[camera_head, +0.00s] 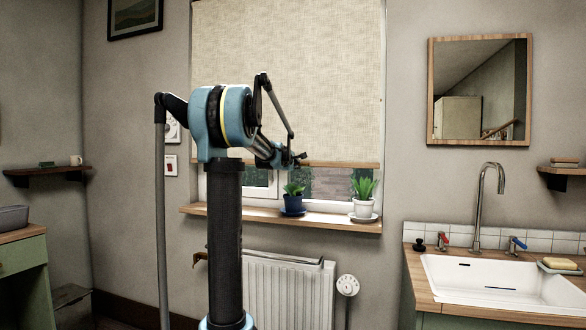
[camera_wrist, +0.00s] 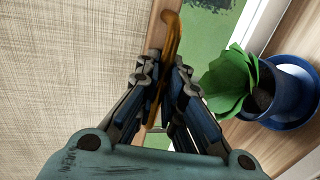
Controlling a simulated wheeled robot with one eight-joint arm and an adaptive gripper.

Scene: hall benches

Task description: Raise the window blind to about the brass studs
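The woven beige window blind (camera_head: 310,70) hangs down over most of the window, with a wooden bottom rail (camera_head: 345,164) a little above the sill. In the wrist view the blind's cloth (camera_wrist: 70,70) fills the left side, and an amber, curved pull (camera_wrist: 171,30) stands beside the rail. My gripper (camera_head: 300,159) is at the rail's middle. In the wrist view my gripper's fingers (camera_wrist: 165,72) are close together with the pull between them, and they look shut on it. The fingers hide part of the pull. I cannot make out any brass studs.
A blue-potted plant (camera_head: 292,198) stands on the wooden sill (camera_head: 240,214) just below my gripper; it also shows in the wrist view (camera_wrist: 232,85). A white-potted plant (camera_head: 364,198) stands to its right. A radiator (camera_head: 290,290) is below. A sink (camera_head: 500,285) is at right.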

